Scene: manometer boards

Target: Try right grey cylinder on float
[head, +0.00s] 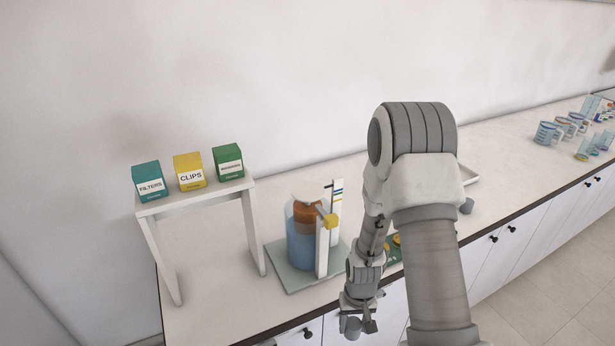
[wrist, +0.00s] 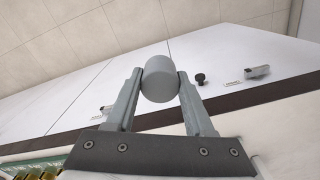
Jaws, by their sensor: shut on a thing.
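My gripper (head: 358,321) is shut on a grey cylinder (head: 352,330), out past the counter's front edge. The wrist view shows this grey cylinder (wrist: 159,79) between both fingertips. The float (head: 307,214) is an orange-brown body in a clear vessel of blue liquid (head: 300,250), with a pale plate (head: 308,192) on top. The plate looks empty. A yellow block (head: 331,221) sits beside it, by a white upright scale (head: 336,205). The held cylinder is apart from the float, to its right and nearer the camera. Another grey cylinder (head: 467,206) stands right of my arm.
A white shelf (head: 197,197) at left carries a teal box (head: 148,182), a yellow box (head: 189,171) and a green box (head: 229,162). A green board (head: 394,255) is partly hidden behind my arm. Measuring cups (head: 547,132) stand far right. The wrist view shows a black knob (wrist: 200,79).

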